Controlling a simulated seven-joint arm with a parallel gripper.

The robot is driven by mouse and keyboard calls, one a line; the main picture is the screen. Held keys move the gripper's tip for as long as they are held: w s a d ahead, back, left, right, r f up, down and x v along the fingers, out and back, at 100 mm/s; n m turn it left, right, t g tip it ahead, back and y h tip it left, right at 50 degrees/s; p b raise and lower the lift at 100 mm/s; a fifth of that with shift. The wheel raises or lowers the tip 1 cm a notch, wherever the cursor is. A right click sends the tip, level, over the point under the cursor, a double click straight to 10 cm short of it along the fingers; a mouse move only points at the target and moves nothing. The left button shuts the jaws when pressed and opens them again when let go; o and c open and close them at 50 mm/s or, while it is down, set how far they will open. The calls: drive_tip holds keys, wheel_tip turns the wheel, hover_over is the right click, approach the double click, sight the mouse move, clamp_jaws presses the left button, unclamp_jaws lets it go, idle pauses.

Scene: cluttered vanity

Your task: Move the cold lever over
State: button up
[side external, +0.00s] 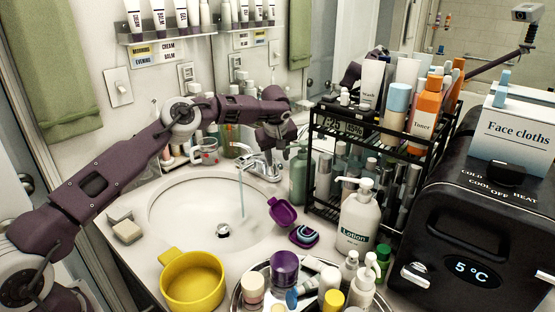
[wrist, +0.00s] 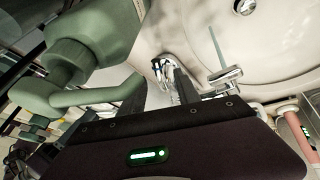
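The chrome faucet (side external: 264,168) stands at the back rim of the white sink, and a thin stream of water (side external: 241,196) falls from it into the basin. My gripper (side external: 279,152) is pointed down at the faucet's right side and partly hides it. In the wrist view the spout (wrist: 226,76) is to the right, and a chrome lever (wrist: 161,69) lies by my fingertips (wrist: 169,76). My fingers look apart, with no grip on the lever visible. I cannot tell whether they touch it. No hot or cold mark on the lever can be read.
A green pump bottle (side external: 298,176) stands close to my gripper, and looms large in the wrist view (wrist: 100,35). A black wire rack (side external: 335,205) of bottles is just right. The space above the basin (side external: 185,205) is free.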

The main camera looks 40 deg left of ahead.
drive_tip(key=shift+w+a+f, duration=0.2)
drive_tip(key=shift+f, duration=0.4)
clamp_jaws()
idle(1.0)
